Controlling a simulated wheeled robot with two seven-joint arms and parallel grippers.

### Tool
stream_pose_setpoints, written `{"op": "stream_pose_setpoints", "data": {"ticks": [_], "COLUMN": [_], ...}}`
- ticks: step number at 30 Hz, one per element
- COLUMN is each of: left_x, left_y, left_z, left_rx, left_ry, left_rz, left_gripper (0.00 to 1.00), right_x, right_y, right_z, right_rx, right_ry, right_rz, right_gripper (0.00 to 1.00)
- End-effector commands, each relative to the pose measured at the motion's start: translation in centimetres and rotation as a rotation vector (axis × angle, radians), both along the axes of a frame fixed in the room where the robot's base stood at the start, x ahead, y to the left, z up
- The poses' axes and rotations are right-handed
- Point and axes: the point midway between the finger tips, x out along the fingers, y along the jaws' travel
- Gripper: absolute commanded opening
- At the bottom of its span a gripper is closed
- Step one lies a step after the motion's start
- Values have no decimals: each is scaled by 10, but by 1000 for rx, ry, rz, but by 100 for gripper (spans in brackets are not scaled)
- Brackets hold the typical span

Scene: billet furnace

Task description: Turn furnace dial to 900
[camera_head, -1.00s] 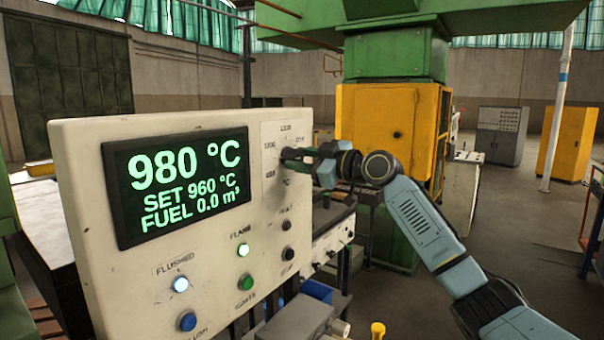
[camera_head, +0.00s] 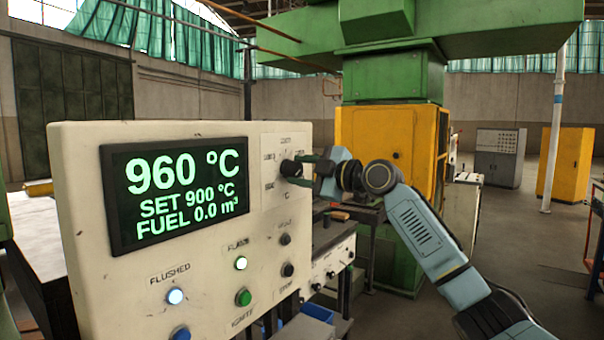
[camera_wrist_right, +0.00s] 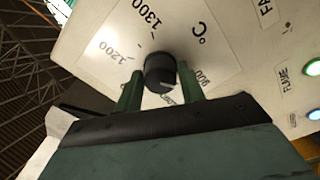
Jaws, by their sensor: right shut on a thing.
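The furnace dial is a black knob (camera_head: 290,169) on a white scale plate (camera_head: 271,142) at the upper right of the panel. In the right wrist view the dial (camera_wrist_right: 160,70) sits between two green fingers, with 1200, 1300, °C and a partly hidden 900 printed around it. My right gripper (camera_head: 298,170) is shut on the dial; it also shows in the right wrist view (camera_wrist_right: 160,88). The display (camera_head: 180,192) reads 960 °C, SET 900 °C and FUEL 0.0 m³. The dial's pointer is hard to make out. My left gripper is out of view.
Below the display are a lit white FLUSHED lamp (camera_head: 175,296), a lit green lamp (camera_head: 241,263), a green button (camera_head: 243,297) and black knobs (camera_head: 288,270). A workbench (camera_head: 333,245) stands right of the panel. Open floor lies at the right.

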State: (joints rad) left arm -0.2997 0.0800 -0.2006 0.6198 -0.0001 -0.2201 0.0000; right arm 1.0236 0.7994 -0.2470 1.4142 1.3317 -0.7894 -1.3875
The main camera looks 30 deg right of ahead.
Motion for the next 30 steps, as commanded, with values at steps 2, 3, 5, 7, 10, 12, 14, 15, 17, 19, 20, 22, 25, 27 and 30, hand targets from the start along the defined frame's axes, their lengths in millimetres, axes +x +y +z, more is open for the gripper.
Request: {"op": "stream_pose_setpoints", "data": {"ticks": [2, 3, 5, 7, 10, 12, 14, 15, 17, 19, 20, 22, 25, 27, 30], "left_x": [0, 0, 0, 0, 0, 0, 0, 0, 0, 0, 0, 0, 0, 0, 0], "left_y": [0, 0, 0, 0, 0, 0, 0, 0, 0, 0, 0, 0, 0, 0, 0], "left_z": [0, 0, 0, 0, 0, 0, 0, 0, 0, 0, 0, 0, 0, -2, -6], "left_rx": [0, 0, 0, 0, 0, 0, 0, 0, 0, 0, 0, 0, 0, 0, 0], "left_ry": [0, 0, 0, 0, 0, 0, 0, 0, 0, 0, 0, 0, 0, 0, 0], "left_rz": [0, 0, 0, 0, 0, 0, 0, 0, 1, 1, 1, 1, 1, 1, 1], "left_gripper": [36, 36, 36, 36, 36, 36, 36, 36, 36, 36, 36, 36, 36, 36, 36], "right_x": [0, 0, 0, 0, 0, 0, 0, 0, 0, 0, 0, 0, -1, -4, -14], "right_y": [0, 0, 0, 0, 0, 0, 0, 0, 0, 0, 0, 0, 0, -2, -7], "right_z": [0, 0, 0, 0, 0, 0, 0, 0, 0, 0, 0, 0, 0, -1, -1], "right_rx": [-6, -8, -8, -8, -8, -8, -7, -7, -6, -6, -6, -6, -6, -5, -6], "right_ry": [-1, -2, -2, -2, -3, -3, -2, -2, -3, -2, -2, -2, -2, -3, -3], "right_rz": [0, 0, 0, 0, -1, -1, -1, -1, 0, 0, 0, 0, 0, -1, -3], "right_gripper": [16, 16, 16, 16, 16, 40, 48, 53, 60, 60, 60, 60, 60, 60, 60]}}
